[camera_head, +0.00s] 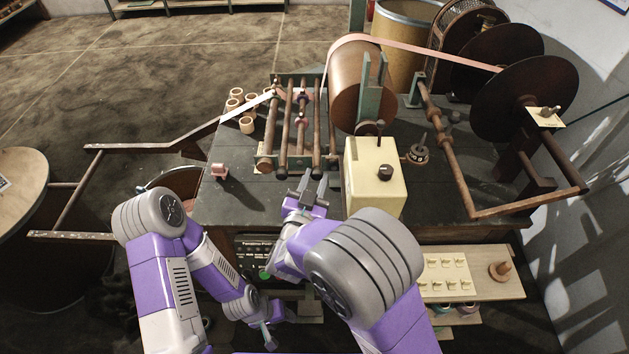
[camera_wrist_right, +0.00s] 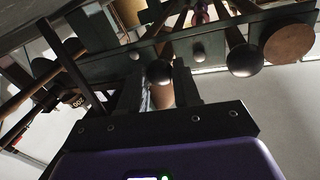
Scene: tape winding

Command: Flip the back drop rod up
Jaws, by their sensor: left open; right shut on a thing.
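A rack of brown rods (camera_head: 295,115) stands on the dark bench, their ends facing me. My right gripper (camera_head: 313,186) is at the near end of the rack. In the right wrist view its fingers (camera_wrist_right: 162,88) are closed around a brown rod end (camera_wrist_right: 160,72). My left gripper (camera_head: 271,333) is open and empty, low in front of the bench. A long brown U-shaped rod frame (camera_head: 452,168) hangs out at the right side, and another rod frame (camera_head: 69,193) reaches out at the left. I cannot tell which one is the back drop rod.
A cream box with a black knob (camera_head: 376,172) stands just right of my right gripper. A large copper-coloured roll (camera_head: 361,85) and dark discs (camera_head: 524,98) are behind. Several small tape rolls (camera_head: 236,98) lie left of the rack. A shelf (camera_head: 470,274) is at lower right.

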